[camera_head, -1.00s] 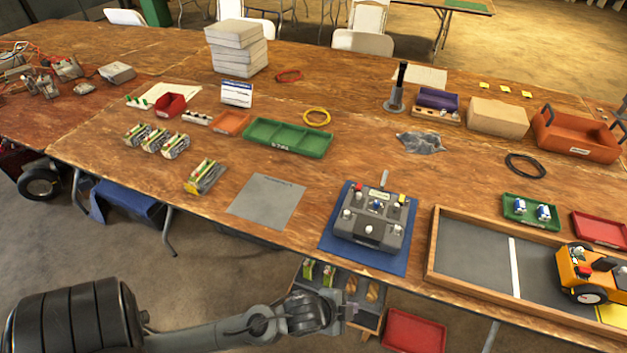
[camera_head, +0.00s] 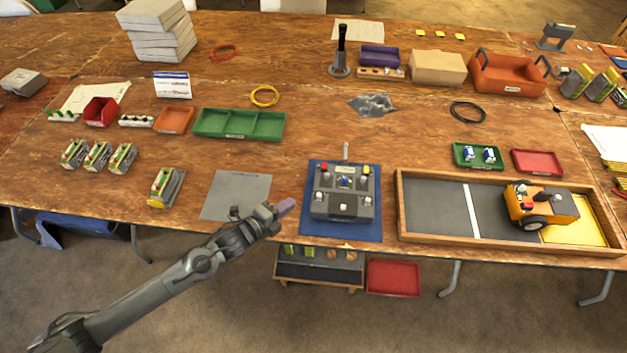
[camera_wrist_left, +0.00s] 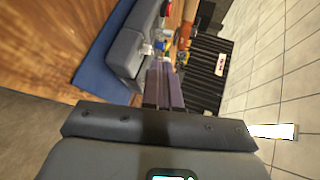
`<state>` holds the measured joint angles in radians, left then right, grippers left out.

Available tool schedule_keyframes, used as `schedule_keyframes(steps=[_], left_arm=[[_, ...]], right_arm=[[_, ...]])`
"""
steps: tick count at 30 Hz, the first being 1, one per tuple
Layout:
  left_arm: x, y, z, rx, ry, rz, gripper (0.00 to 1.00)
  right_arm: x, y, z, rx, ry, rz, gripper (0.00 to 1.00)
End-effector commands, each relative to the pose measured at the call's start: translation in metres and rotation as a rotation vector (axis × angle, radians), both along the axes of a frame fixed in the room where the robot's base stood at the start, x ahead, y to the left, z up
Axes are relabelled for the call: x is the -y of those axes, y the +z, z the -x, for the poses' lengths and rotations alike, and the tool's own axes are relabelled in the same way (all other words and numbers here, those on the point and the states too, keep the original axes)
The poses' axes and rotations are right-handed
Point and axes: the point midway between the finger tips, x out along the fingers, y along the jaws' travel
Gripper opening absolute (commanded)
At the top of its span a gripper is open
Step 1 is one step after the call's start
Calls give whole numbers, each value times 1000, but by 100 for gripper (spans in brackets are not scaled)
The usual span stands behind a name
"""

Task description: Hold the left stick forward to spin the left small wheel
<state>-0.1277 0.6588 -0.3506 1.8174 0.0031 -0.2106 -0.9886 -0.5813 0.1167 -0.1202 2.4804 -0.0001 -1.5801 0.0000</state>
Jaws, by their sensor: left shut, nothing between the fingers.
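The grey control box (camera_head: 342,192) stands on a blue mat (camera_head: 341,228) near the table's front edge. It carries several small sticks and knobs, a red button and a yellow button, and an upright antenna. The orange wheeled vehicle (camera_head: 541,205) sits in the wooden-framed tray (camera_head: 430,237) to the right; one dark wheel shows at its front. In the left wrist view, the shut fingers (camera_wrist_left: 163,84) point along the box's side (camera_wrist_left: 125,52). My right gripper is not in view.
A grey sheet (camera_head: 236,195) lies left of the box. A red tray (camera_head: 393,277) and a wooden rack (camera_head: 320,270) sit below the table's front edge.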

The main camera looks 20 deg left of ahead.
Motion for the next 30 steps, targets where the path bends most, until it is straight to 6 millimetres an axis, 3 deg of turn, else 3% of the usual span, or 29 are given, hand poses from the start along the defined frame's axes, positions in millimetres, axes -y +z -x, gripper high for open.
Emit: schedule_keyframes(steps=[11, 26, 30], left_arm=[[5, -5, -16, 1, 3, 4, 0], [31, -32, -95, 0, 2, 5, 0], [36, -30, -112, 0, 2, 4, 0]], right_arm=[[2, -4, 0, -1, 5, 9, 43], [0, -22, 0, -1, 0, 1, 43], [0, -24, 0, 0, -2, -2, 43]])
